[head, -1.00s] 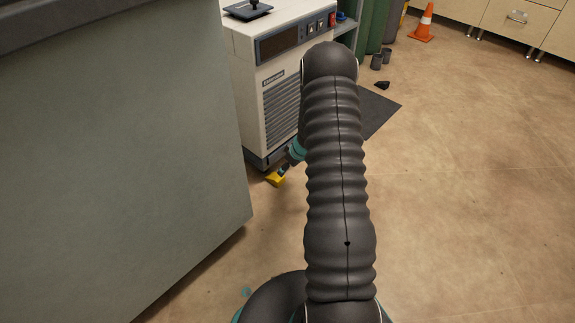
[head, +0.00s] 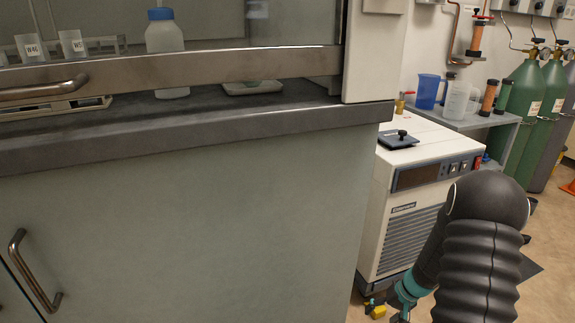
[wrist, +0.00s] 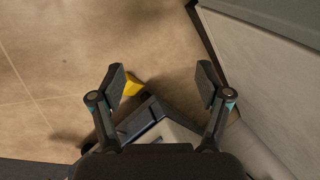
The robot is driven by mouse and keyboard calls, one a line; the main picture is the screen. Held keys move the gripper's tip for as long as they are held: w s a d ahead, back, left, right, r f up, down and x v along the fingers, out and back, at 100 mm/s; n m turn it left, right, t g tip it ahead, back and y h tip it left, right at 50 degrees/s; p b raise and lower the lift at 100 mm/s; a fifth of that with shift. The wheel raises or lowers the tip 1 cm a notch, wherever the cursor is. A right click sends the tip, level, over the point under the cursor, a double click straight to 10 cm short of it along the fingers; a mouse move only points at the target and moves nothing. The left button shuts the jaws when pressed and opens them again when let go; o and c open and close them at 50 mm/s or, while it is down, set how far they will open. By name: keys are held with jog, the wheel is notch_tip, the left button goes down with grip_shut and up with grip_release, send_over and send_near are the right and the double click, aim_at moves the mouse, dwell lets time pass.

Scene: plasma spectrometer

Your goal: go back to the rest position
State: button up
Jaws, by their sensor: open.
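My gripper (wrist: 161,82) is open in the wrist view, its two dark fingers wide apart with nothing between the tips. It hangs low, with tan floor below it. In the head view my dark ribbed arm fills the lower right. Teal parts near the arm's end show beside the white chiller (head: 400,215), but the fingertips cannot be made out there. A small yellow piece (head: 379,311) shows low by the chiller's base. A yellow piece (wrist: 132,86) also shows close beside the left finger in the wrist view; I cannot tell whether they touch.
A fume hood bench (head: 250,118) with a grey cabinet front takes up the left. A bottle with a blue cap (head: 165,45) stands inside. A side shelf (head: 468,122) holds a blue jug (head: 428,91); green gas cylinders (head: 521,103) stand behind. Open floor (head: 545,290) lies at right.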

jog(key=s+a+r+n+t+h+p, duration=0.1)
jog(key=s+a+r, duration=0.3)
jog(key=s+r, duration=0.4)
jog(key=s+a+r+n+t+h+p, duration=0.1)
jog(key=s+a+r+p, duration=0.3)
jog(key=r, duration=1.8)
jog(key=s+a+r+t+h+p, duration=0.2)
jog(key=s+a+r+p, duration=0.1)
jog(key=s+r, duration=0.9)
notch_tip(320, 180, up, 3)
jog(key=shift+a+f+n, duration=0.1)
jog(key=shift+a+n, duration=0.3)
jog(key=shift+a, duration=0.15)
